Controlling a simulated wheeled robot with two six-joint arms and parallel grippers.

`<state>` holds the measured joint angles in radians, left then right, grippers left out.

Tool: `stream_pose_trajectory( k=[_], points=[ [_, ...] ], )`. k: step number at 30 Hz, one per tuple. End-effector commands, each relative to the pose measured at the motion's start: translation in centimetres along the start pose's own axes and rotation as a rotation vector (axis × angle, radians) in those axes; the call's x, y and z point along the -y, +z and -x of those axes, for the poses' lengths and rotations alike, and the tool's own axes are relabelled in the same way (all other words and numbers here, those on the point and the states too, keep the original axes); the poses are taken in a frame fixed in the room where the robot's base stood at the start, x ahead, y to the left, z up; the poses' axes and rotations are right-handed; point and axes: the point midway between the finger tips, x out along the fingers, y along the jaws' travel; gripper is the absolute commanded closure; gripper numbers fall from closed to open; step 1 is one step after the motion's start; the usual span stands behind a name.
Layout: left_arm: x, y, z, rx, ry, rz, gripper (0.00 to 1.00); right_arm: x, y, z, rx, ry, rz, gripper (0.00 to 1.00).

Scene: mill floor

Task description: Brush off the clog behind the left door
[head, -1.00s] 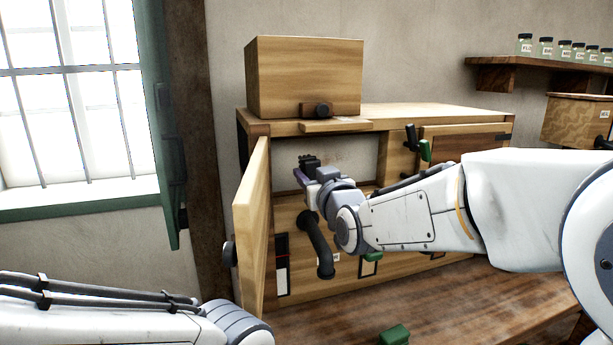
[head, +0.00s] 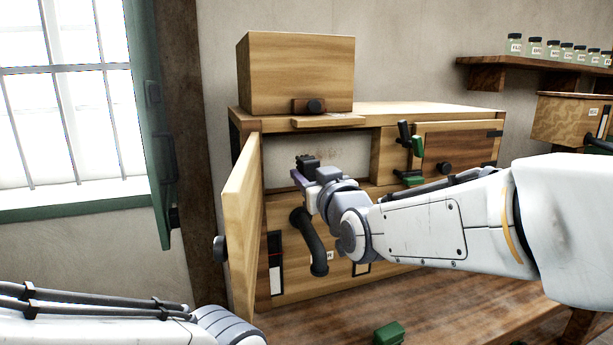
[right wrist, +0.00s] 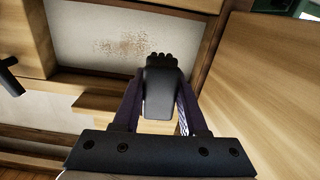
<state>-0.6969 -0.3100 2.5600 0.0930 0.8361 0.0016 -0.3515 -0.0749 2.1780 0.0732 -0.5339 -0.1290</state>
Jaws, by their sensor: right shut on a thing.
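The left door (head: 243,225) stands open, swung toward me on the left of the wooden cabinet. Behind it is a pale panel (head: 345,161) in the opening. A brown speckled clog (head: 314,155) marks it, and the patch also shows in the right wrist view (right wrist: 128,44). My right gripper (head: 308,180) is shut on a dark brush (right wrist: 161,90), in front of the opening. The brush's bristles point at the panel, just below and right of the patch in the wrist view. I cannot tell whether they touch it. My left gripper is out of view.
A wooden box (head: 296,72) stands on top of the cabinet. A second door (head: 460,145) with a dark knob is on the right, with green-handled levers (head: 410,140) beside it. A green block (head: 389,333) lies on the wooden bench (head: 440,300). A dark bent handle (head: 310,240) juts out below the opening.

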Motion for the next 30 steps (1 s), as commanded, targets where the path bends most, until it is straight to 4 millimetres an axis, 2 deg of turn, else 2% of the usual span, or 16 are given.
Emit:
stream_pose_trajectory(
  k=[14,30],
  points=[
    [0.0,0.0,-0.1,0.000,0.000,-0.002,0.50,0.0,0.2,-0.5,0.000,0.000,0.000,1.00],
    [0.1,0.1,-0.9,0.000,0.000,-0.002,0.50,0.1,1.3,-5.7,0.001,0.000,0.000,1.00]
  ],
)
